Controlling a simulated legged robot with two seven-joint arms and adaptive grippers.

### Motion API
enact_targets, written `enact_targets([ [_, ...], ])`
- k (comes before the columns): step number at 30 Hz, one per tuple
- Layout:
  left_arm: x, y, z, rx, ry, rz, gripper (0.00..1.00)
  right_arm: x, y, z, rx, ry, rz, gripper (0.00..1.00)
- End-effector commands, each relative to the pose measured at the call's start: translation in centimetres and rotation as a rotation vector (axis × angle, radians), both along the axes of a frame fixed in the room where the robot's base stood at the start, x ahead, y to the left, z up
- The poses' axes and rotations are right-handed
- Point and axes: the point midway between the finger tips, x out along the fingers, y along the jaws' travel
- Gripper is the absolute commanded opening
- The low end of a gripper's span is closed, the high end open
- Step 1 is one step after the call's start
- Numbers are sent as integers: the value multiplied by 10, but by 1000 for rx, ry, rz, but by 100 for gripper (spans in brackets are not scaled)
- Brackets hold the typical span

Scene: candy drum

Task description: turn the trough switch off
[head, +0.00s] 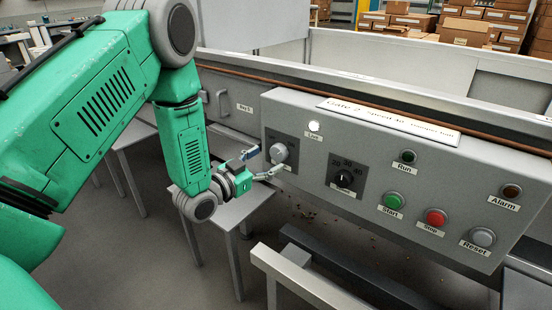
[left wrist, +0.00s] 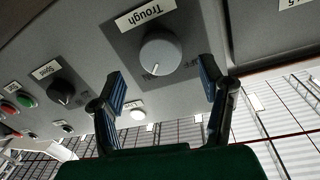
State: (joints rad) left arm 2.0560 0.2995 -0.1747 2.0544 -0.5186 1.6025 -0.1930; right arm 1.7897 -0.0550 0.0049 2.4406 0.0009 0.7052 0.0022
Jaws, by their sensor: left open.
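The trough switch is a round grey knob (head: 279,152) on a dark plate at the left of the control panel. In the left wrist view the knob (left wrist: 160,54) sits beside a label reading "Trough". A white mark on its face points toward small lettering at the lower left, too small to read surely. My left gripper (head: 264,162) is open in front of the knob. In the left wrist view its blue-padded fingers (left wrist: 162,73) stand apart to either side, below the knob, with a gap to it. My right gripper is not in view.
A black speed dial (head: 345,179) is right of the knob. A lit white lamp (head: 314,126) is above. Start (head: 393,201), red (head: 436,217) and Reset (head: 482,237) buttons are further right. A grey rail (head: 300,278) stands in front; a small table (head: 225,210) is below my gripper.

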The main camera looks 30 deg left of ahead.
Motion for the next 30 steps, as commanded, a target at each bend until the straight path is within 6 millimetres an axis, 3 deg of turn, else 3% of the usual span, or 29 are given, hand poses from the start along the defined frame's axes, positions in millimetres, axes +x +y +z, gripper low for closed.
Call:
enact_targets([
  [6,30,-4,-1,-1,-1,1,63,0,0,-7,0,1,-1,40],
  [18,38,-6,0,-3,1,1,63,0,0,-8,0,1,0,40],
  [19,38,-6,0,-3,1,1,60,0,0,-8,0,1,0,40],
  [23,38,-6,0,-2,1,1,14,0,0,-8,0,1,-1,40],
  [30,38,-6,0,-10,1,2,14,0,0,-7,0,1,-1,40],
])
